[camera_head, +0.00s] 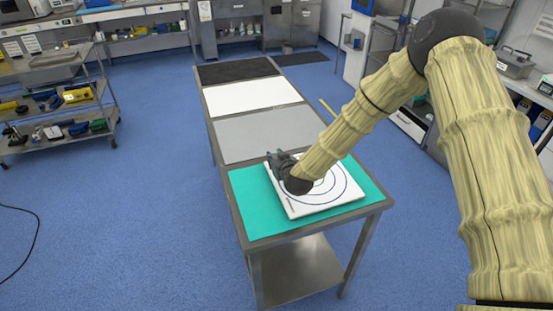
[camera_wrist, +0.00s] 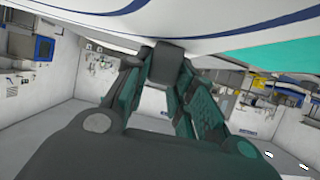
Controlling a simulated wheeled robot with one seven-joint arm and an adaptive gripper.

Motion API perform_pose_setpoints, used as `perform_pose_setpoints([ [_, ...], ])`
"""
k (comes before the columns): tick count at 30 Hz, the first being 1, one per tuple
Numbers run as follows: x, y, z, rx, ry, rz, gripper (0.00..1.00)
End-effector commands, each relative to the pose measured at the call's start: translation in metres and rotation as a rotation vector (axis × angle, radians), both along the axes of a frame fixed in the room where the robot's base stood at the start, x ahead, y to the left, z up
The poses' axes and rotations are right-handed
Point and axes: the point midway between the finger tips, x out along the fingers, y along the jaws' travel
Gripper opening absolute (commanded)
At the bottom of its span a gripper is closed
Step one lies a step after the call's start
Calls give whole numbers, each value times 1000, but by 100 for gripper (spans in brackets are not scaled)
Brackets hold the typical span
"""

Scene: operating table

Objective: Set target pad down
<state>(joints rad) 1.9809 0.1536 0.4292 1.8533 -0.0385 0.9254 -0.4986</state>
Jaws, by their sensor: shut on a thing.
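The target pad (camera_head: 345,196) is a white square with dark blue rings. In the head view it lies flat-looking over the teal section (camera_head: 250,205) at the near end of the long table. I cannot tell whether its underside touches the surface. My gripper (camera_head: 282,163) is at the pad's far left edge and is shut on it. The wrist and fingers hide that part of the pad. In the wrist view, my gripper's fingers (camera_wrist: 168,60) reach to the pad (camera_wrist: 130,22), which fills the top, with teal surface (camera_wrist: 290,52) at the right.
The table also has grey (camera_head: 265,134), white (camera_head: 250,96) and black (camera_head: 236,70) sections, all bare. A yellow strip (camera_head: 327,107) shows beyond the table's right edge. A tool cart (camera_head: 60,110) stands far left. Open blue floor lies left of the table.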

Motion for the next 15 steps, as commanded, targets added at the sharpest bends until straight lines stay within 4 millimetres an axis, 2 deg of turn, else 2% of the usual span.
perform_pose_setpoints([
  [6, 0, 0, -8, 0, 0, 0, 0],
  [15, 0, 0, -11, -1, -1, 0, 0],
])
